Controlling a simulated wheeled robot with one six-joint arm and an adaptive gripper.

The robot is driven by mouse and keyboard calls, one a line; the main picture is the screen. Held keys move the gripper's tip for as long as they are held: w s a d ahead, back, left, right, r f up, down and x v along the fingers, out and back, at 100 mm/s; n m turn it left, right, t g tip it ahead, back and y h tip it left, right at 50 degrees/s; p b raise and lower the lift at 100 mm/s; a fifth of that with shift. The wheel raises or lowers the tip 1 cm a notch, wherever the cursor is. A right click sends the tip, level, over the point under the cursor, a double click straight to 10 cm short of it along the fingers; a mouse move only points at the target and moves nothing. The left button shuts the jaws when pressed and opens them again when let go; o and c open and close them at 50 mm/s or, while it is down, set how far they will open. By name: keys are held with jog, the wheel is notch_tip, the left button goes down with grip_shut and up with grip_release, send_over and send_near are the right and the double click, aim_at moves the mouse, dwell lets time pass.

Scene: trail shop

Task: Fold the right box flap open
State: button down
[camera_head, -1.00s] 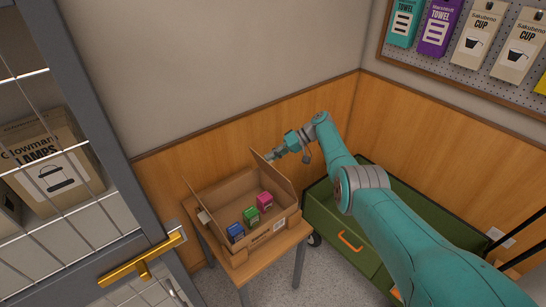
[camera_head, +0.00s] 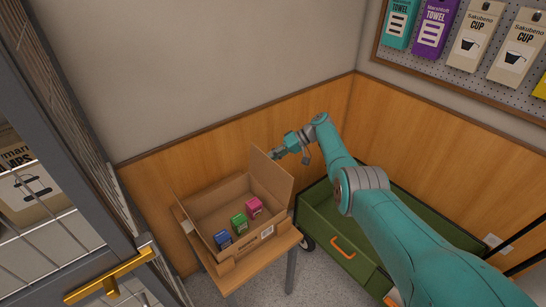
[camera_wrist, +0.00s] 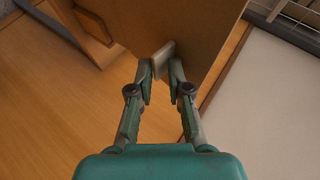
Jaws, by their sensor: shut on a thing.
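An open brown cardboard box (camera_head: 257,238) stands on a small wooden table (camera_head: 252,268). Its right flap (camera_head: 270,175) stands up, leaning a little outward. My gripper (camera_head: 277,154) is at the upper edge of this flap, on its far right side. In the wrist view my gripper's fingertips (camera_wrist: 165,62) meet at the edge of a brown panel, the flap (camera_wrist: 190,30), and pinch it. Blue, green and pink small packs (camera_head: 238,224) stand inside the box.
A green wheeled chest (camera_head: 325,235) stands just right of the table, under my arm. Wood-panelled walls (camera_head: 215,155) rise close behind. A grey mesh door with a gold handle (camera_head: 110,275) is at the left. A pegboard with hanging packs (camera_head: 455,40) is at upper right.

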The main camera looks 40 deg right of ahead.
jog(key=shift+s+a+f, duration=0.15)
jog(key=shift+a+f, duration=0.1)
jog(key=shift+f, duration=0.25)
jog(key=shift+s+a+f, duration=0.1)
jog(key=shift+a+f, duration=0.15)
jog(key=shift+f, duration=0.25)
jog(key=c, duration=1.2)
grip_release()
jog(key=shift+w+a+f, duration=0.1)
jog(key=shift+w+f, duration=0.05)
jog(key=shift+c, duration=0.6)
jog(key=shift+s+d+r, duration=0.2)
jog(key=shift+d+r, duration=0.05)
jog(key=shift+d, duration=0.3)
jog(key=v, duration=1.1)
jog(key=shift+w+r, duration=0.25)
jog(key=shift+r, duration=0.25)
